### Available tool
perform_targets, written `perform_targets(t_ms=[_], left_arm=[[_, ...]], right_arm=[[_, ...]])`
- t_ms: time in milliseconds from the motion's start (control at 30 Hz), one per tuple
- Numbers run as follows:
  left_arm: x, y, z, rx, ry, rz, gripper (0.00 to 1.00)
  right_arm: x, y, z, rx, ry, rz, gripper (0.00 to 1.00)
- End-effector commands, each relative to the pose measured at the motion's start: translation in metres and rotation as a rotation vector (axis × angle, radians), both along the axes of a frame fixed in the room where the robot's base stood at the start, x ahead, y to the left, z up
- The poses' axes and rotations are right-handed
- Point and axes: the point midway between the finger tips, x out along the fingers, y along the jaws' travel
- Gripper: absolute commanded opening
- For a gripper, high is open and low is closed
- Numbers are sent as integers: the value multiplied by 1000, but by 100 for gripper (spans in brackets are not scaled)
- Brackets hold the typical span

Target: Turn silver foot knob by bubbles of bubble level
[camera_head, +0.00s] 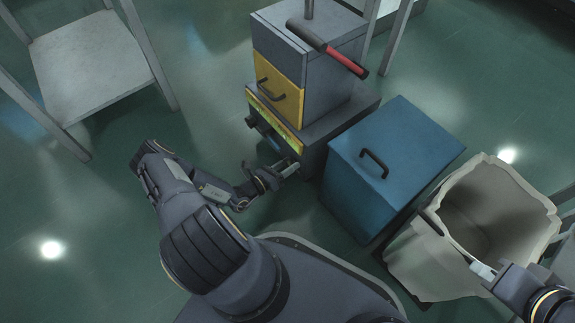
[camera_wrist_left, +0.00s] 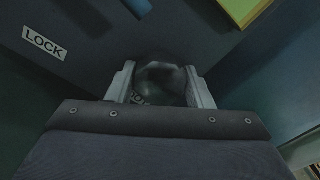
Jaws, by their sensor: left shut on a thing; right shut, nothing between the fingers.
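The machine (camera_head: 318,128) stands at the centre, with a yellow drawer front (camera_head: 278,92) and a yellow-green strip on its base. My left gripper (camera_head: 290,167) is low at the base's front. In the left wrist view its fingers (camera_wrist_left: 161,90) are shut on a dark round knob (camera_wrist_left: 160,76) on a dark panel with a LOCK label (camera_wrist_left: 44,43). More lettering behind the knob is partly hidden. My right gripper (camera_head: 484,270) is shut and empty at the lower right. I cannot make out a silver knob or a bubble level.
A blue box (camera_head: 410,145) with a handle stands right of the machine. A beige open bin (camera_head: 450,265) is by my right gripper. Chairs (camera_head: 90,65) stand at the left and back.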

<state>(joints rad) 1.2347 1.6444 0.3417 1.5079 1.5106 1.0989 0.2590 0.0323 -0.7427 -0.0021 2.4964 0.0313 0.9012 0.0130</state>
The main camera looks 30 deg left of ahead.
Motion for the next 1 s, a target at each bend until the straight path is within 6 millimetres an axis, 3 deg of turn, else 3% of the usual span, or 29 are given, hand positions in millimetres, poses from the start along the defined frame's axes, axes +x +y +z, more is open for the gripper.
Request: perform_targets(t_ms=[233, 267, 400, 733, 1000], left_arm=[[-1, 0, -2, 3, 4, -1, 24], [-1, 0, -2, 3, 4, -1, 51], [-1, 0, -1, 2, 2, -1, 69], [-4, 2, 0, 3, 1, 1, 69], [-42, 18, 2, 4, 3, 3, 69]], right_arm=[[0, 0, 0, 0, 0, 0, 0], [0, 0, 0, 0, 0, 0, 0], [0, 0, 0, 0, 0, 0, 0], [0, 0, 2, 0, 0, 0, 0], [0, 0, 18, 0, 0, 0, 0]])
